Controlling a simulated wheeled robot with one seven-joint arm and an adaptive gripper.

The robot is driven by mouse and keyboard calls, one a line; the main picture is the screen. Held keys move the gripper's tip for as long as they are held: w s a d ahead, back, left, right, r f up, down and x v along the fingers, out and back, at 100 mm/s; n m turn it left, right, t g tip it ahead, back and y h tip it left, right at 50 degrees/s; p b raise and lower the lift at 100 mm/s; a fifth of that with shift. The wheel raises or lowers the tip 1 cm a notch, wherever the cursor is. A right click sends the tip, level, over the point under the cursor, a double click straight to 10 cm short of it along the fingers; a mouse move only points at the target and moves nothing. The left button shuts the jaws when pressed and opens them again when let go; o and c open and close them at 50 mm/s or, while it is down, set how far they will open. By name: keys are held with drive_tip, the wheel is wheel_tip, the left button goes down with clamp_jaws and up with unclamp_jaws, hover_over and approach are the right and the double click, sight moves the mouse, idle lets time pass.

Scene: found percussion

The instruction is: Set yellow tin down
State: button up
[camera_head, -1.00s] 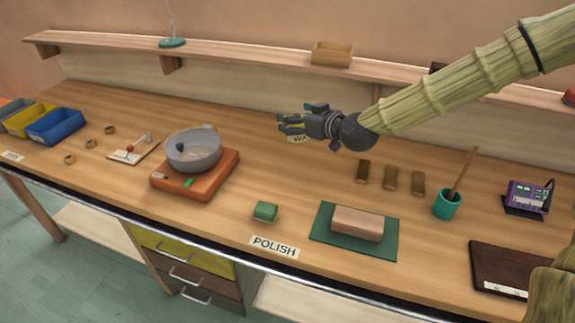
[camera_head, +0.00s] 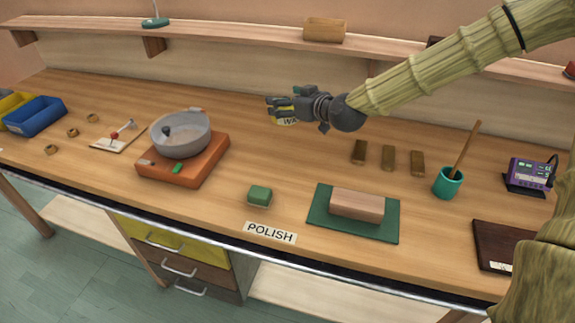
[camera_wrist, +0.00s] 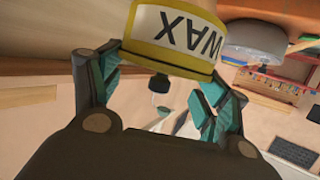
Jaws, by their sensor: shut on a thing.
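The yellow tin (camera_wrist: 165,58) has a white label reading WAX and shows upside down between my fingers in the wrist view. In the head view only a small part of the tin (camera_head: 286,122) shows at the fingertips. My gripper (camera_head: 282,106) is shut on the tin and reaches left over the back part of the bench (camera_head: 255,160). The tin appears to be above the bench top. The exact gap under it is hard to tell.
A grey bowl (camera_head: 180,140) on an orange base (camera_head: 185,172) stands to the left. A green block (camera_head: 260,196) sits behind the POLISH label (camera_head: 270,233). A pinkish block (camera_head: 357,205) lies on a green mat (camera_head: 325,228). Several brown bars (camera_head: 388,158) lie to the right.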

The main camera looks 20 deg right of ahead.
drive_tip(key=f+b, duration=0.2)
drive_tip(key=f, duration=0.1)
drive_tip(key=shift+w+d+f, duration=0.1)
drive_tip(key=shift+w+f, duration=0.1)
drive_tip(key=shift+f, duration=0.05)
drive_tip(key=shift+s+f+b, duration=0.35)
drive_tip(key=shift+f+b, duration=0.15)
drive_tip(key=shift+b, duration=0.55)
drive_tip(key=shift+w+f+b, duration=0.25)
drive_tip(key=shift+f+b, duration=0.1)
drive_tip(key=shift+f, duration=0.35)
drive_tip(key=shift+s+f+p, duration=0.15)
drive_tip(key=shift+f+p, duration=0.45)
drive_tip(key=shift+f, duration=4.2)
drive_tip(key=shift+f, duration=0.15)
drive_tip(key=o, duration=1.5)
drive_tip(key=shift+c, duration=0.2)
